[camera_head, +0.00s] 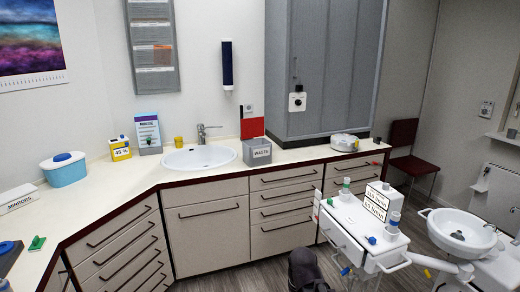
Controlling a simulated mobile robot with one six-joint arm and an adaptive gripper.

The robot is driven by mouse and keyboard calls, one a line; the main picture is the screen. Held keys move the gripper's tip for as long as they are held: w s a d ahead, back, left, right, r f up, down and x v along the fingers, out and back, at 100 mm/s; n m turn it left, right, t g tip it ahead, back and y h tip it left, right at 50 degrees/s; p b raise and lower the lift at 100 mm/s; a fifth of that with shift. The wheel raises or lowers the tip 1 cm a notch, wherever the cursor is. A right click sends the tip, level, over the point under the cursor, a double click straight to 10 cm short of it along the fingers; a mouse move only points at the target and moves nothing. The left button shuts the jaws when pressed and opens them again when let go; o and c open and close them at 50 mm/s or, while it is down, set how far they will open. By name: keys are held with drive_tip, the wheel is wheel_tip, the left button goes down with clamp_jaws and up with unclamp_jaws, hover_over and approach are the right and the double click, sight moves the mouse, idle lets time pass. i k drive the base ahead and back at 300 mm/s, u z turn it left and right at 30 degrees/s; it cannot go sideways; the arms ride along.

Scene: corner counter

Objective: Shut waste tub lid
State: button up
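The waste tub (257,153) is a small grey box labelled "WASTE". It stands on the counter just right of the sink, near the wall and the grey cabinet. Its red lid (252,128) stands up at the tub's back edge, so the tub is open at the top. Nothing touches the lid from the front. No gripper fingers show in this view. A dark rounded shape at the bottom edge, right of the middle, may be part of my arm, but I cannot tell.
A white sink (198,157) with a tap (207,132) is left of the tub. A tall grey cabinet (322,70) rises behind and right. Counter is clear between the tub and a white round device (344,142). A dental instrument unit (365,228) stands in front at right.

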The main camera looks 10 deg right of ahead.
sight(250, 128)
drive_tip(key=u, duration=0.35)
drive_tip(key=i, duration=2.7)
drive_tip(key=z, duration=0.45)
